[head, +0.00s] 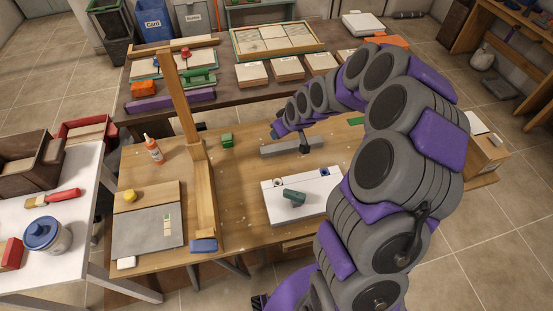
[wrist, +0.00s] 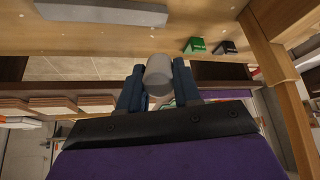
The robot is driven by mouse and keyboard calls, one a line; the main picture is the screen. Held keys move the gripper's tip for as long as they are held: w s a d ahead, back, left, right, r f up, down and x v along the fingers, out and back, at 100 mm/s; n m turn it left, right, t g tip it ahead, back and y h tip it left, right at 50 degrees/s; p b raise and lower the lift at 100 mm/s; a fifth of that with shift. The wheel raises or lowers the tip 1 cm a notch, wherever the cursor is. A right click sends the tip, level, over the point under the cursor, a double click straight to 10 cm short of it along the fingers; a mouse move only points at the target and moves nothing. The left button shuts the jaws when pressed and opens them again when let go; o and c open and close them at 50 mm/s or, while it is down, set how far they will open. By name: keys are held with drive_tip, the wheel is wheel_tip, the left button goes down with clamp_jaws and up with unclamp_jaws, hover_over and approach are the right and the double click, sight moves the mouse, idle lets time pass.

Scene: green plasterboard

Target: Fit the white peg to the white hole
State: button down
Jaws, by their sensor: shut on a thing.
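In the wrist view, my gripper (wrist: 158,92) is shut on the white peg (wrist: 158,72), a pale cylinder that looks grey in shadow. The peg sits between two dark blue fingers, its round end showing past them. In the head view my gripper (head: 277,130) is small, behind the grey bar, and the peg cannot be made out there. The white board (head: 310,206) lies at the right front of the workbench, apart from my gripper. A dark green peg (head: 292,197) is on it. Dark-ringed openings show along its back edge; I cannot tell which is the white hole.
A grey bar (head: 282,149) lies behind the board, with a small black piece (head: 304,145) at it. A green block (head: 227,140) stands to its left. A wooden post (head: 180,95) rises left of these. A glue bottle (head: 154,150) stands farther left. My arm covers the right side.

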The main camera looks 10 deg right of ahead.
drive_tip(key=s+a+f+g+h, duration=0.1)
drive_tip(key=s+f+g, duration=0.1)
drive_tip(key=f, duration=0.1)
drive_tip(key=s+a+f+g+h, duration=0.1)
drive_tip(key=s+f+g, duration=0.1)
drive_tip(key=f, duration=0.2)
drive_tip(key=s+a+f+g+h, duration=0.1)
drive_tip(key=s+f+g, duration=0.1)
drive_tip(key=f+g, duration=0.1)
drive_tip(key=shift+s+a+f+b, duration=0.3)
drive_tip(key=shift+a+f, duration=0.05)
drive_tip(key=shift+f, duration=0.1)
drive_tip(key=shift+s+d, duration=0.1)
drive_tip(key=shift+d, duration=0.95)
drive_tip(key=shift+a+p, duration=0.3)
drive_tip(key=shift+a, duration=0.3)
